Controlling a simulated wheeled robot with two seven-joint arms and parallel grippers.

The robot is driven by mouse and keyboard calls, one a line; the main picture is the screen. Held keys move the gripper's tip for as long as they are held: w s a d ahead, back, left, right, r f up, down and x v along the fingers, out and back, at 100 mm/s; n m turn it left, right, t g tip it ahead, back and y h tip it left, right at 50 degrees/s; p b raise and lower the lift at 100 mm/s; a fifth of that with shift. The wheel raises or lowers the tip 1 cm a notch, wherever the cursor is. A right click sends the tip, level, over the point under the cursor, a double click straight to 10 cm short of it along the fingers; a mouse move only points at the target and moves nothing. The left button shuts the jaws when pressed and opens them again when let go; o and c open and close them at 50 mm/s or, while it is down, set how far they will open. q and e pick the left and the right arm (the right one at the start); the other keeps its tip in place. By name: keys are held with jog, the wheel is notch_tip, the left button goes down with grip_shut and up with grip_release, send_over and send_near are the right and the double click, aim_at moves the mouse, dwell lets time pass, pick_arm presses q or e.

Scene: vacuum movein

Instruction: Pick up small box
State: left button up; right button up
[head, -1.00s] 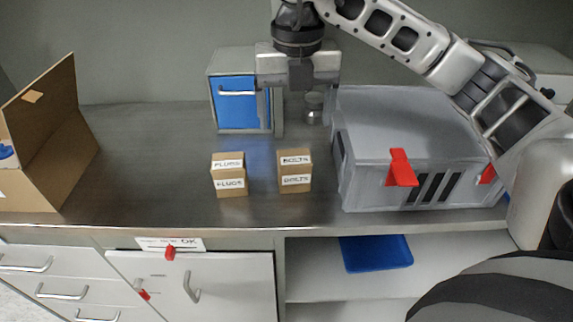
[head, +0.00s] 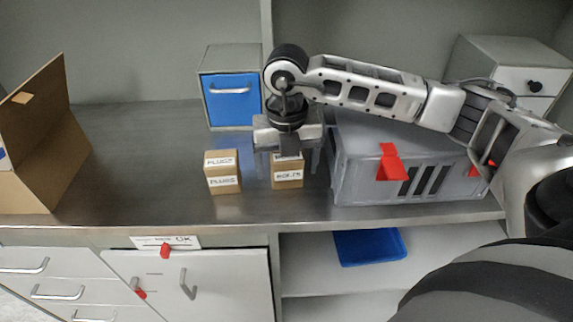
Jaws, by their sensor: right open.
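Two small brown boxes stand upright on the metal counter. The left box (head: 223,172) has labels reading PLUGS. The right box (head: 287,176) has a label that seems to read BOLTS, and its top is partly hidden. My right gripper (head: 288,165) points down over the right box. It is open, with one finger on each side of the box's upper part. I cannot tell whether the fingers touch it. My left gripper is not in view.
A grey case (head: 400,160) with red latches stands close right of the right box. A blue-fronted drawer unit (head: 232,101) stands behind. An open cardboard box (head: 45,150) is at the left. Counter (head: 140,165) between is clear. A blue tray (head: 368,247) lies on the shelf below.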

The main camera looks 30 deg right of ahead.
jog(key=c, duration=1.2)
jog(key=shift+r, duration=0.1)
